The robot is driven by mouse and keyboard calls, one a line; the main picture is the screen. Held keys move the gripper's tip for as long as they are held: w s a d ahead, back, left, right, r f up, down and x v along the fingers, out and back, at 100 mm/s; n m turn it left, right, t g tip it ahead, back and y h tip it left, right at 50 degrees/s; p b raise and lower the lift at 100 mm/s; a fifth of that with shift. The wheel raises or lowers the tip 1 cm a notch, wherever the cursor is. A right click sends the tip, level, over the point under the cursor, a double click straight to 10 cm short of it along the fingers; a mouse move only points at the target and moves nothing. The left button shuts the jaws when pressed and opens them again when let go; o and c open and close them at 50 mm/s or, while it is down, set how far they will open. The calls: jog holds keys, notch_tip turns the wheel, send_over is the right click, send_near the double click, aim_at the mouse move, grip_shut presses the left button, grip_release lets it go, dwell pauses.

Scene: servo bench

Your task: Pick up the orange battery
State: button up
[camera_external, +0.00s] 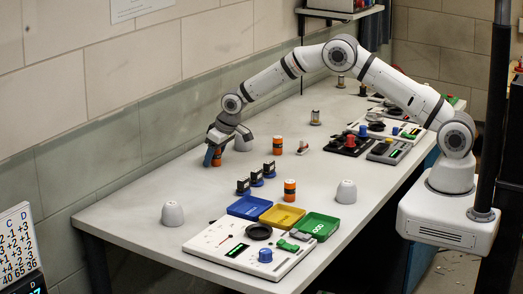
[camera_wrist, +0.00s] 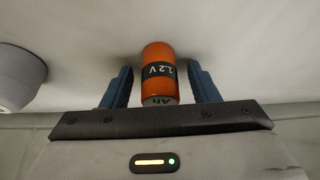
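An orange battery with a black band marked 1.2 V (camera_wrist: 158,55) stands between the two blue fingers of my gripper (camera_wrist: 160,68) in the wrist view. A narrow gap shows on each side of it, so the fingers are open around it, apart from it. In the external view my gripper (camera_external: 213,156) is low at the bench's far left side, with the battery (camera_external: 217,160) partly hidden behind a finger. Two more orange batteries stand on the bench, one near the middle (camera_external: 278,146) and one by the trays (camera_external: 290,190).
A white rounded object (camera_external: 243,144) stands close beside my gripper; others stand farther off (camera_external: 173,214) (camera_external: 346,191). Small black-and-blue parts (camera_external: 257,180), blue, yellow and green trays (camera_external: 248,207) and a white panel (camera_external: 215,240) lie nearer. The bench around the gripper's left is clear.

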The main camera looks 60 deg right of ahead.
jog(key=c, duration=1.1)
